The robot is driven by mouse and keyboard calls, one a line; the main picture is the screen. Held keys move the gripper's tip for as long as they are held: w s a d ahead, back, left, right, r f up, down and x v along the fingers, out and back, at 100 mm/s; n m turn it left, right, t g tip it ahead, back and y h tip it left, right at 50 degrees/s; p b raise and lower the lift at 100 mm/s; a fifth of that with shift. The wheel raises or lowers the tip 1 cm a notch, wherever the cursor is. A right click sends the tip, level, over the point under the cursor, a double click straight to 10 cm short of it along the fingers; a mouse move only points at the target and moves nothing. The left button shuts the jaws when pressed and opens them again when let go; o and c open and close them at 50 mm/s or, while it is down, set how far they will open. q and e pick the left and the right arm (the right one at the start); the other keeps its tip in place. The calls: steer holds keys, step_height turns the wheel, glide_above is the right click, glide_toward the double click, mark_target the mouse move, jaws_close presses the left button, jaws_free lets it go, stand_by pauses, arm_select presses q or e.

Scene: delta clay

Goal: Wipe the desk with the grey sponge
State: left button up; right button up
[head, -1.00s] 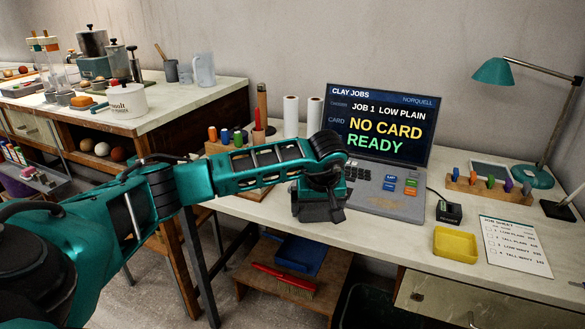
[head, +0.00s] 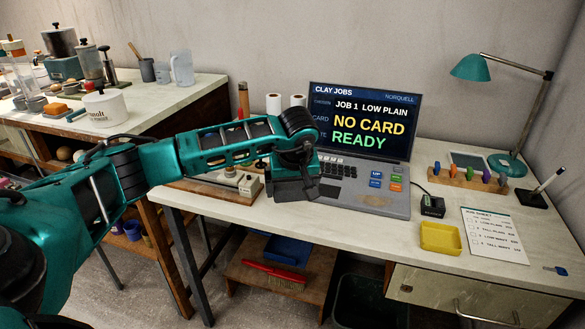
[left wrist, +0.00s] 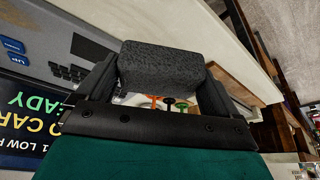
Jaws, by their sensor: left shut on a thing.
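My left gripper (head: 293,190) is over the desk (head: 350,228), just left of the laptop's keyboard. In the left wrist view my left gripper (left wrist: 160,85) is shut on the dark grey sponge (left wrist: 160,66), which sits between its two fingers. In the head view the sponge cannot be told apart from the dark fingers. Whether the sponge touches the desk is not clear. My right gripper is not in view.
The laptop (head: 360,125) reads "NO CARD READY" and has a brownish patch by its keyboard. A yellow tray (head: 440,238), a job sheet (head: 495,235), a small black device (head: 432,206) and a key (head: 556,268) lie to the right. The front middle of the desk is clear.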

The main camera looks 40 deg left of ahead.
arm_select(q)
steer(key=shift+r+p, duration=0.75)
steer(key=shift+r, duration=0.5)
